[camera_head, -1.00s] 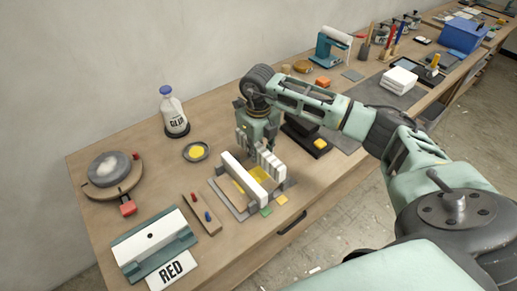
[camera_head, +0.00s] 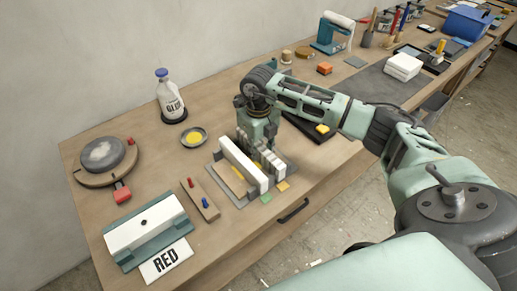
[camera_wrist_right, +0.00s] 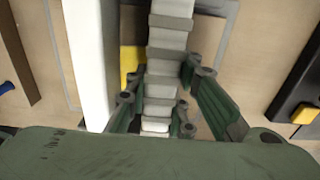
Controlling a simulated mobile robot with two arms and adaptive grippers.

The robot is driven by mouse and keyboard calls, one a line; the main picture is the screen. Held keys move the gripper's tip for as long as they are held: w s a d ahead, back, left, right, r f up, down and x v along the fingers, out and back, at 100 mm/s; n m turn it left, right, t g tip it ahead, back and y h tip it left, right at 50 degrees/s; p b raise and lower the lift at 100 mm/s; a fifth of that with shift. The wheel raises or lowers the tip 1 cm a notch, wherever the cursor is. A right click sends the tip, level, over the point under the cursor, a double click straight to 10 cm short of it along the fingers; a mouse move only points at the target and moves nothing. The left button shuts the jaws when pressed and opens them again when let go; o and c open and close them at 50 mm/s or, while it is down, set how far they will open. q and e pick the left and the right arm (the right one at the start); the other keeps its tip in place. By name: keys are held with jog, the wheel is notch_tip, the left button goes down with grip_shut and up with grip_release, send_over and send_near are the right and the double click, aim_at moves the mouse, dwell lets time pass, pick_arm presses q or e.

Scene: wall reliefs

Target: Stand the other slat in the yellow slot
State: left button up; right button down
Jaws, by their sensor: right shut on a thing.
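My right gripper (camera_head: 258,145) points down over the grey frame (camera_head: 240,203) and is shut on a ridged white-and-grey slat (camera_head: 272,163). In the right wrist view this slat (camera_wrist_right: 170,40) runs between the fingers. A plain white slat (camera_head: 243,165) stands upright on the frame, just left of the held one; it also shows in the right wrist view (camera_wrist_right: 88,60). Yellow (camera_wrist_right: 130,62) of the slot shows between the two slats. The held slat hides most of the slot, so I cannot tell whether its lower edge is inside. My left gripper is out of view.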

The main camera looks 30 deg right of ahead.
aim_at(259, 145)
jog(key=shift+f, duration=0.25)
dwell(0.6)
jog(key=c, duration=1.5)
grip_release()
jog(key=shift+o, duration=0.2)
jog(key=shift+r, duration=0.25)
notch_tip(259, 145, up, 12)
jog(key=shift+f, duration=0.25)
